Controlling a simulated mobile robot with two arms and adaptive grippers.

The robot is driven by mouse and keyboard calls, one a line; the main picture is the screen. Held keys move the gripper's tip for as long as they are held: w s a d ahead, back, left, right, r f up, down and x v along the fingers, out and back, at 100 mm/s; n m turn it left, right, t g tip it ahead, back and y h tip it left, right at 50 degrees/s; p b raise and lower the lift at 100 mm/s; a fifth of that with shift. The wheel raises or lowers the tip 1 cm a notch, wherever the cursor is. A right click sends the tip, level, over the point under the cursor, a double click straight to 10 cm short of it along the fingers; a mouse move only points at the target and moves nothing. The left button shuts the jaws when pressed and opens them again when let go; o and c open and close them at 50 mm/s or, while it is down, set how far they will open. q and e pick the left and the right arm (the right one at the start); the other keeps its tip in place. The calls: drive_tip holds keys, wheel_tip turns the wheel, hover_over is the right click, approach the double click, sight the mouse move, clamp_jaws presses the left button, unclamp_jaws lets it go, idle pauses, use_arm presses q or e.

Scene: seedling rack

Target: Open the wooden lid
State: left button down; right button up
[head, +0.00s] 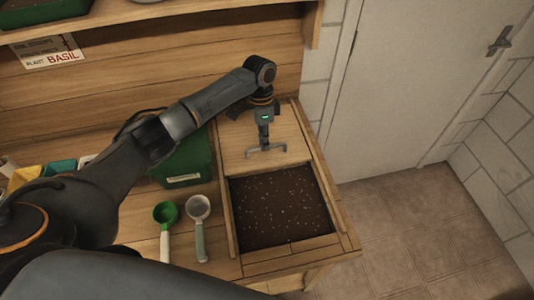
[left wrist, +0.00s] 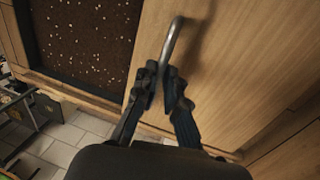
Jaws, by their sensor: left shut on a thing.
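The wooden lid (head: 291,132) is a flat light-wood panel covering the back part of a framed bin in the worktop. In front of it, dark soil with pale specks (head: 280,207) lies uncovered. A grey bar handle (head: 279,148) is on the lid's front part. My left gripper (head: 265,144) points down at the handle and is shut on it. In the left wrist view the fingers (left wrist: 166,88) close around the metal handle (left wrist: 174,38), with the lid (left wrist: 245,60) beside it and the soil (left wrist: 85,35) at the left. My right gripper is not in view.
A green box (head: 190,160) stands left of the lid. A green scoop (head: 165,214) and a grey scoop (head: 199,209) lie left of the bin. A shelf with a basil sign (head: 62,57) is above. A white door (head: 400,90) and open floor are at the right.

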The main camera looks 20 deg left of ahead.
use_arm(q)
drive_tip(key=shift+w+a, duration=0.4)
drive_tip(key=shift+w, duration=0.3)
drive_tip(key=c, duration=1.4)
unclamp_jaws()
wheel_tip(320, 180, up, 8)
drive_tip(key=w, duration=0.1)
drive_tip(key=shift+a+f, duration=0.25)
drive_tip(key=shift+a, duration=0.1)
drive_tip(key=shift+f, duration=0.1)
